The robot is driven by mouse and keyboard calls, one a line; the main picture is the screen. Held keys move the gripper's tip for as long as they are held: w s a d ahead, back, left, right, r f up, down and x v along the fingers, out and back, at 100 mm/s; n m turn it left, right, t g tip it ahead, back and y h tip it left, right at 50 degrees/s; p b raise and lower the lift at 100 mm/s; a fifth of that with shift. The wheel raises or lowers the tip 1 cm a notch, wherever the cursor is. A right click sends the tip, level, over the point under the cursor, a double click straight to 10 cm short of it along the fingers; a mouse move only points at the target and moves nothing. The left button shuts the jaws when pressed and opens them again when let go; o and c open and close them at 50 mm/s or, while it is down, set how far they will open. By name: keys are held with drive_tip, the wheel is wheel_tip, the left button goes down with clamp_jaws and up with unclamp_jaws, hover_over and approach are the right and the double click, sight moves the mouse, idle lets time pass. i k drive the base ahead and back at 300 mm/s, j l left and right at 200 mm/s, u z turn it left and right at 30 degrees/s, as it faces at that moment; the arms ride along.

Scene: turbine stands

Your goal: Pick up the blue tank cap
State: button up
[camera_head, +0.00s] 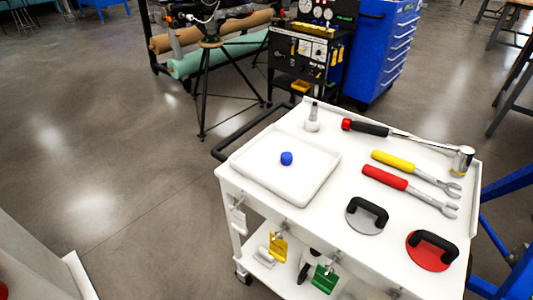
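The blue tank cap (286,158) is a small, rounded blue piece. It sits in a shallow white tray (258,182), a little toward the tray's far side, with clear space around it. The tray lies on the left part of the white cart's top (350,155). My gripper is not in view.
On the cart stand a small white bottle (312,122), a red-and-black-handled tool (400,134), yellow (393,160) and red (385,177) wrenches, and grey (366,215) and red (431,251) handled discs. Tags hang at the front. The floor to the left is open.

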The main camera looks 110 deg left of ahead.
sight(285, 157)
drive_tip(key=u, duration=3.3)
drive_tip(key=z, duration=0.4)
drive_tip(key=l+z, duration=0.1)
drive_tip(key=z, duration=0.75)
drive_tip(key=i+l+z, duration=0.1)
drive_tip(key=z, duration=0.75)
drive_tip(key=i+z, duration=0.1)
drive_tip(key=z, duration=0.3)
drive_tip(key=u, duration=0.5)
drive_tip(key=k+j+u, duration=0.1)
drive_tip(key=u, duration=0.4)
drive_tip(key=k+u, duration=0.1)
drive_tip(key=u, duration=0.4)
drive_tip(key=j+u, duration=0.15)
drive_tip(key=u, duration=0.35)
drive_tip(key=j+u, duration=0.1)
drive_tip(key=u, duration=0.4)
